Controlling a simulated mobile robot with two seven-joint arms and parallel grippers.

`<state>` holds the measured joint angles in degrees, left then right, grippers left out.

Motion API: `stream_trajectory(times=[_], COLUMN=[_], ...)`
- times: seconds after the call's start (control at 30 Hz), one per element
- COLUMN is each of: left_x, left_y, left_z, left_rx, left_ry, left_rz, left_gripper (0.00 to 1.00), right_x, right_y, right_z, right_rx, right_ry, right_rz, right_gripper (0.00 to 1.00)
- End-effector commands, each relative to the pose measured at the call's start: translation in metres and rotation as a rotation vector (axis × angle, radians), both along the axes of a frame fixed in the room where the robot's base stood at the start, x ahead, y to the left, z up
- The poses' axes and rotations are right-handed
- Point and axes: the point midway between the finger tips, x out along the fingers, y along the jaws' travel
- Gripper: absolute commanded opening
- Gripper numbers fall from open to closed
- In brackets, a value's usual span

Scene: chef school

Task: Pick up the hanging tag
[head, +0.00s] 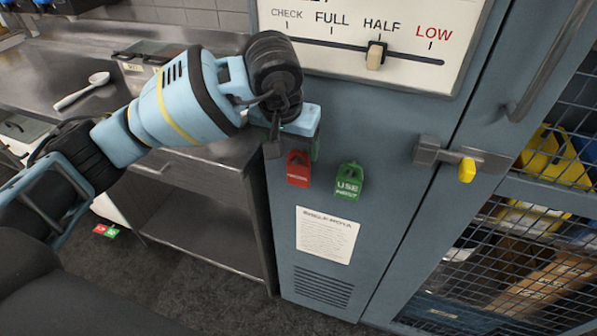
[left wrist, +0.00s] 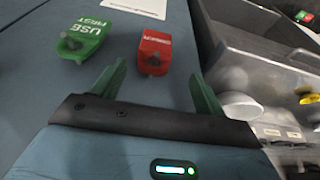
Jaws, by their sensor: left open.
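A red tag (head: 298,169) and a green tag (head: 348,182) reading "USE FIRST" hang side by side on the blue-grey cabinet front. My left gripper (head: 293,150) is open just above the red tag in the head view. In the left wrist view, the red tag (left wrist: 154,52) lies ahead, between the lines of my open left fingers (left wrist: 158,72), with nothing visibly held. The green tag (left wrist: 84,38) is left of them there. I cannot tell whether a finger touches the red tag. My right gripper is not in view.
A slider panel (head: 375,55) is above the tags and a paper notice (head: 327,235) below. A latch with a yellow knob (head: 467,170) and a mesh door are at right. A steel counter with a white spoon (head: 82,91) is at left. Small red and green pieces (head: 105,230) lie low at left.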

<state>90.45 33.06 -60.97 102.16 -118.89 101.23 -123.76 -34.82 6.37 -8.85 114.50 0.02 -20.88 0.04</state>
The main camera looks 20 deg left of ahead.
Motion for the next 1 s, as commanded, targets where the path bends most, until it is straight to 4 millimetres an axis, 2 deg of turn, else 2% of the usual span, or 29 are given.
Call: stream_trajectory(times=[0.27, 0.6, 0.9, 1.0], left_x=[0.003, 0.014, 0.015, 0.015], left_y=[-0.002, -0.009, -0.009, -0.009], left_z=[-0.012, -0.052, -0.057, -0.056], left_rx=[-0.001, -0.002, -0.003, -0.002], left_ry=[0.002, 0.001, -0.001, -0.001], left_rz=[0.0, 0.0, -0.001, -0.001], left_gripper=[0.73, 0.73, 0.73, 0.6], right_x=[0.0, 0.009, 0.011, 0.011], right_y=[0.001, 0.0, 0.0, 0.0], right_z=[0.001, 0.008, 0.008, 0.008], right_rx=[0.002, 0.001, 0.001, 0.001], right_ry=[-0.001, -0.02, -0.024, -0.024], right_rz=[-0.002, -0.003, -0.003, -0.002], right_gripper=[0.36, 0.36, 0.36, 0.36])
